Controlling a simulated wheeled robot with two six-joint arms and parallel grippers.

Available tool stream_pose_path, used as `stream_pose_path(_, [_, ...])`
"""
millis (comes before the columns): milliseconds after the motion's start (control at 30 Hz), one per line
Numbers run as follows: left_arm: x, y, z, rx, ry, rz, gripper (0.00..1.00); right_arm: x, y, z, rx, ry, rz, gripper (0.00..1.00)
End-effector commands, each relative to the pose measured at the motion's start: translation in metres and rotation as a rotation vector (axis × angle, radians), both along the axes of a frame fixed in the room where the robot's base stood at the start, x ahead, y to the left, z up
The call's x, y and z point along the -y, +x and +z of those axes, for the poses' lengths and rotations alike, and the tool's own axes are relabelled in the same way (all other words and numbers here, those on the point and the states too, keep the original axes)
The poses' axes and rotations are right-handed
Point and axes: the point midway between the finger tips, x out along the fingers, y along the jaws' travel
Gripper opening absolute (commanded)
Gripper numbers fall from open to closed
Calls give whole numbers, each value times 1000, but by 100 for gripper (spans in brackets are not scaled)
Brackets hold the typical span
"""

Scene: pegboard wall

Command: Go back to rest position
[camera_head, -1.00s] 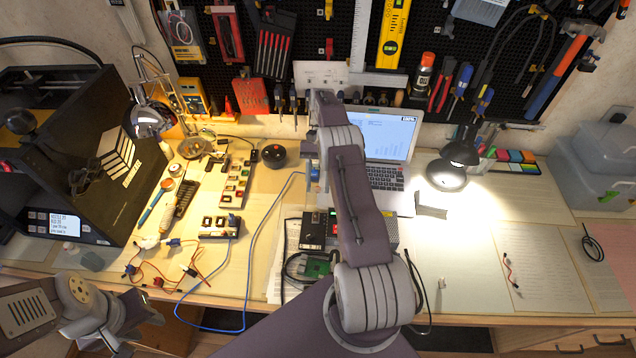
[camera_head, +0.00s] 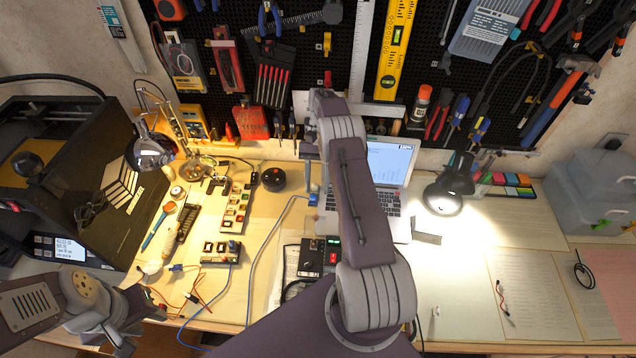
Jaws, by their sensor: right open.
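My right arm rises from the bottom middle of the picture and reaches over the bench towards the laptop. Its gripper (camera_head: 311,150) is at the far end, mostly hidden behind my own arm links; it is open, and I see nothing held in it. My left arm comes in at the lower left, and its gripper (camera_head: 128,318) is low by the bench's front edge, near the loose coloured wires. Its fingers are too unclear to tell whether they are open or shut.
The laptop (camera_head: 391,158) stands open behind my right arm. A lit lamp (camera_head: 445,196) is to its right. The 3D printer (camera_head: 85,165) is at the left, near my left arm. The pegboard with tools is at the back. The right bench has papers and free room.

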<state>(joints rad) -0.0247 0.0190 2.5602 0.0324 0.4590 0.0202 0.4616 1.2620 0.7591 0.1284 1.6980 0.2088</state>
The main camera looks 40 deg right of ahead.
Motion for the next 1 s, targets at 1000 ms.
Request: stream_pose_path(1000, [0,0,0,0,0,0,36,-162,-97,138,433,-159,506,40])
